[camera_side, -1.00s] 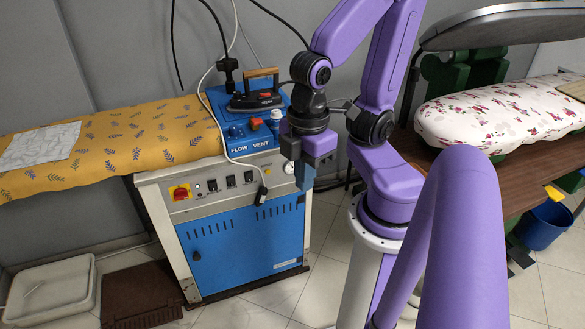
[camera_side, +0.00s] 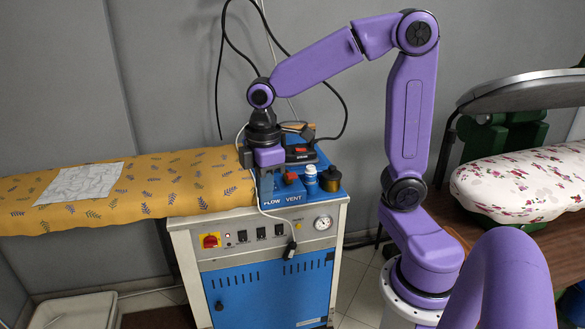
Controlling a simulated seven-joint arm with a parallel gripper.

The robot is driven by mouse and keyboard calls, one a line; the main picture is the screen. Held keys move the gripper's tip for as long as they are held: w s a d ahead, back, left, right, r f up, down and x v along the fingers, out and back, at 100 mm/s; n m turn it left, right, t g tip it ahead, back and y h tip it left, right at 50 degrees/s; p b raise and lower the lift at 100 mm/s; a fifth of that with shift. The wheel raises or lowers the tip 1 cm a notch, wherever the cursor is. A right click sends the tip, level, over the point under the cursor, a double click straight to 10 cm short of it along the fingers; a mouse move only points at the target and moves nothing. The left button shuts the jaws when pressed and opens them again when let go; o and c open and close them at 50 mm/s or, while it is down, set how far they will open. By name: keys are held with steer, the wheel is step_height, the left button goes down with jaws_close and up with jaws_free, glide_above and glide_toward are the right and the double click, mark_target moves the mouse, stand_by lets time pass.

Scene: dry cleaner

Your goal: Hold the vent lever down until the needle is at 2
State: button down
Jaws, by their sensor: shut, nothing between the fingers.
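The blue panel (camera_side: 308,198) with the labels FLOW and VENT is on top of the ironing unit, at centre. A red part (camera_side: 290,178), perhaps a lever knob, sits on a blue block above the VENT label; I cannot tell for sure that it is the vent lever. The round white gauge (camera_side: 322,222) is on the front face below; its needle is too small to read. My gripper (camera_side: 266,196) is shut and empty, pointing down just left of the red part. It hides the panel behind it above FLOW; contact cannot be told.
An iron (camera_side: 300,153) rests behind the panel. A white-capped bottle (camera_side: 311,174) and a dark gold-brown spool-like item (camera_side: 330,180) stand right of the red part. A pale cable hangs beside my gripper. The patterned ironing board (camera_side: 150,190) extends left.

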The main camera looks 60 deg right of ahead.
steer(key=w+d, duration=0.6)
steer(key=w, duration=0.1)
steer(key=m, duration=0.2)
glide_above(292, 175)
steer(key=shift+d+f, duration=0.1)
steer(key=shift+f, duration=0.15)
step_height(292, 175, down, 14)
steer(key=shift+r, duration=0.1)
